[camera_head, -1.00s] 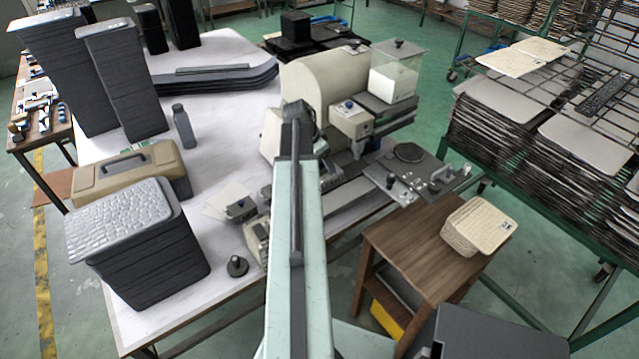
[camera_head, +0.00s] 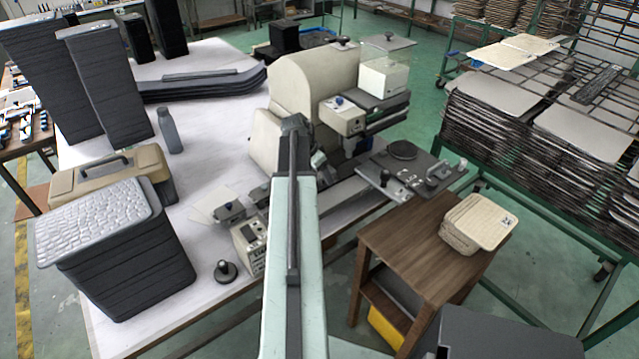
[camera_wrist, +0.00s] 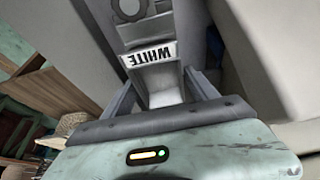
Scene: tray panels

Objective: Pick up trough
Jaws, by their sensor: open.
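I cannot tell for sure which thing is the trough. One trough-like thing is a grey part with a "WHITE" label (camera_wrist: 150,54), close ahead in the wrist view. My gripper (camera_wrist: 164,85) shows there as two grey fingers standing apart, one on each side of this part; I cannot tell whether they touch it. In the head view my arm reaches to the front of a cream machine (camera_head: 318,85), and its end hides my gripper. A long dark grey curved stack (camera_head: 205,88) lies at the back of the white table.
A dark stack with a pebbled top (camera_head: 120,250) and a tan toolbox (camera_head: 95,180) stand left on the table. A wooden stand (camera_head: 400,260) holds cream panels (camera_head: 478,225). A green rack (camera_head: 590,255) with stacked panels stands right.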

